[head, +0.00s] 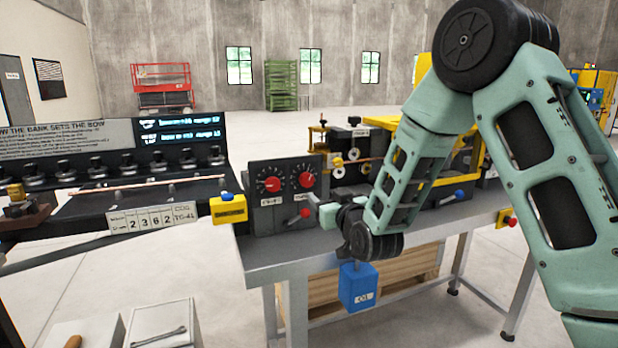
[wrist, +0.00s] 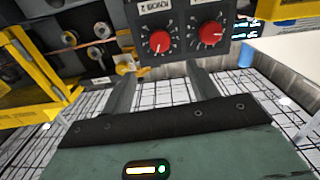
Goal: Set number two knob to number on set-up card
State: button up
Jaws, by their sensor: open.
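Two red knobs sit side by side on a dark upright dial panel (head: 281,166): a left knob (head: 270,184) and a right knob (head: 306,180). In the wrist view the panel is at the top, with one knob (wrist: 160,42) at left and the other (wrist: 210,32) at right. The left one's label seems to end in 2. Pointer settings are too small to read surely.
A yellow-framed machine (head: 455,165) stands right of the panel. A rod (head: 130,184) lies along the left bench.

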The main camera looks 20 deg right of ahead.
aim_at(308, 180)
jog(key=w+p, duration=0.4)
jog(key=w, duration=0.8)
jog(key=shift+w, duration=0.3)
jog(key=c, duration=1)
